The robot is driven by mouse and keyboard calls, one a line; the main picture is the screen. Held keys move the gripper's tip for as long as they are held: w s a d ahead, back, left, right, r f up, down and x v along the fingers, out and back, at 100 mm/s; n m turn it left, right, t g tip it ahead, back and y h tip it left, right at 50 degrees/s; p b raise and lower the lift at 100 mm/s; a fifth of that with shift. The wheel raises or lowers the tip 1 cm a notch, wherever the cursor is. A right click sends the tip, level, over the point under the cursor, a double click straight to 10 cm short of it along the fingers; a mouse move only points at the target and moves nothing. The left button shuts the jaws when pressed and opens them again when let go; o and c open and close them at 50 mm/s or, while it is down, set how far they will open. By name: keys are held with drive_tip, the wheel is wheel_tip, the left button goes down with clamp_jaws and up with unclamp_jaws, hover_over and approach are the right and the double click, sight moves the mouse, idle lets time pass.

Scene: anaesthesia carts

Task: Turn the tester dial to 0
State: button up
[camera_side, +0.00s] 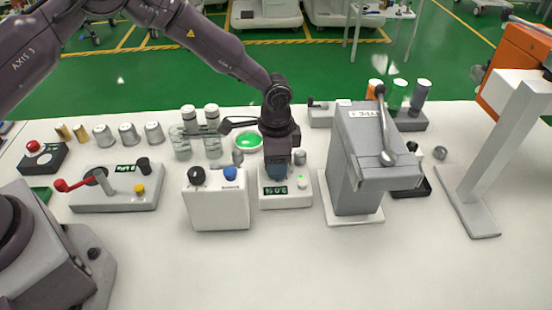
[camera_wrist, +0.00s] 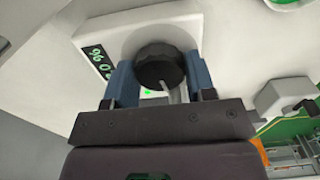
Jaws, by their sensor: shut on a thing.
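The tester (camera_side: 286,201) is a white box in the middle of the table with a small green-lit display (camera_side: 275,190); I cannot read its digits surely. Its black dial (camera_wrist: 159,66) shows in the wrist view, with a light pointer line towards the gripper side. My gripper (camera_side: 277,172) is lowered over the tester from above. In the wrist view its blue fingers (camera_wrist: 161,80) stand on both sides of the dial and are shut on it. In the side view the gripper hides the dial.
A white box with black and blue knobs (camera_side: 215,205) stands close on the left. A tall grey machine (camera_side: 360,150) with a lever stands close on the right. Glass bottles (camera_side: 212,143) and a green-filled dish (camera_side: 248,141) are behind. The table front is clear.

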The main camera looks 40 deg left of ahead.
drive_tip(key=m, duration=0.5)
drive_tip(key=shift+m, duration=0.3)
idle(0.5)
drive_tip(key=o, duration=0.9)
drive_tip(key=shift+r, duration=0.1)
wheel_tip(320, 180, up, 13)
drive_tip(key=shift+f, duration=0.1)
